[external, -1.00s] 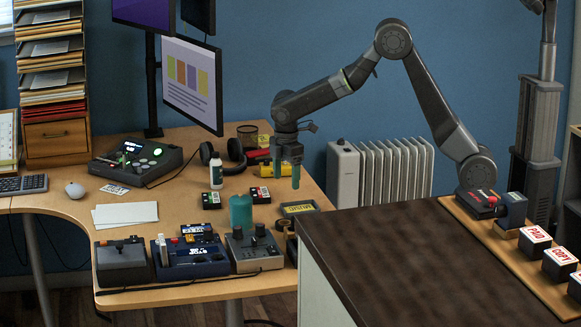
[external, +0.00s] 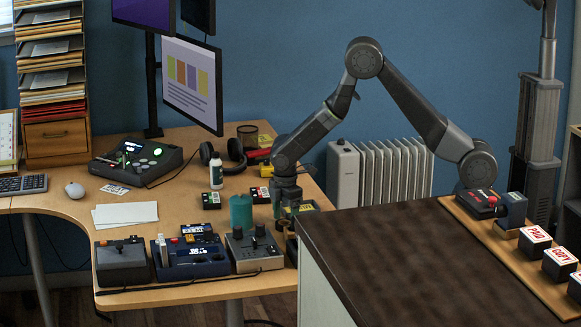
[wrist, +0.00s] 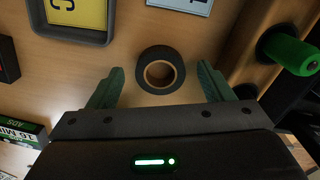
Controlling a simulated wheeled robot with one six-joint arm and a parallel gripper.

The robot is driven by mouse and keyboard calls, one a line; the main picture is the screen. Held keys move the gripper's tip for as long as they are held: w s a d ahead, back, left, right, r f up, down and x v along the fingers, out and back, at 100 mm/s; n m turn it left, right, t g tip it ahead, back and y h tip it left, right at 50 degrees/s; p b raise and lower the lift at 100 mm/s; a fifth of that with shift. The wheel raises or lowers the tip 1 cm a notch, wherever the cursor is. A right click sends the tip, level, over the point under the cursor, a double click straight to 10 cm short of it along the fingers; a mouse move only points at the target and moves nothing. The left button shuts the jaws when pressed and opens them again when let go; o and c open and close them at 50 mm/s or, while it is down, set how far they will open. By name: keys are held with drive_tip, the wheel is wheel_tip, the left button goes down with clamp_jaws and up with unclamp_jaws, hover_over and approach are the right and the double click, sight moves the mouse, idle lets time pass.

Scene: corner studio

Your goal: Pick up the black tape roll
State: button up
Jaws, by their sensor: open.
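The black tape roll (wrist: 142,70) lies flat on the wooden desk in the wrist view, its brown core showing around the hole. My gripper (wrist: 161,70) is open, with one green finger to the left of the roll and one to the right. Both fingers appear apart from the roll, with a gap on each side. In the external view my gripper (external: 286,216) points down low over the desk's right side, and I cannot make out the roll there.
A dark tray (wrist: 108,38) with a yellow piece lies left of the roll. A teal cylinder (external: 241,212) and a grey knobbed box (external: 255,250) stand left of my gripper. The dark-topped cabinet (external: 400,245) is to its right.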

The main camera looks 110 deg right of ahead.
drive_tip(key=shift+f, duration=0.45)
drive_tip(key=c, duration=1.1)
drive_tip(key=shift+o, duration=0.2)
drive_tip(key=shift+r, duration=0.1)
